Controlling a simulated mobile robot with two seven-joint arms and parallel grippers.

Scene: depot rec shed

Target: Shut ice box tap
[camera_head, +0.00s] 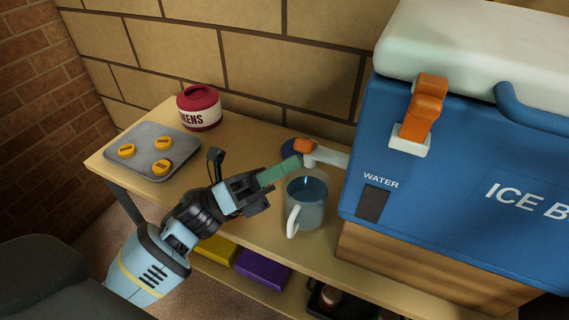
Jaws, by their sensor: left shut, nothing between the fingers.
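The blue ice box (455,185) with a white lid stands on a wooden block at the right. Its white tap (330,155) sticks out to the left, with an orange lever (304,146) on top. My left gripper (297,161) is shut and empty, its green fingertips right by the tap's outer end, just below the lever. I cannot tell whether they touch it. A clear mug (311,208) with a white handle stands under the tap and holds bluish water. Whether water is running is not clear. My right gripper is not in view.
A grey tray (133,159) with yellow round tokens and a red-lidded pot (199,108) stand on the left of the wooden bench (250,135). Yellow and purple items (262,269) lie on the shelf below. A brick wall closes the back.

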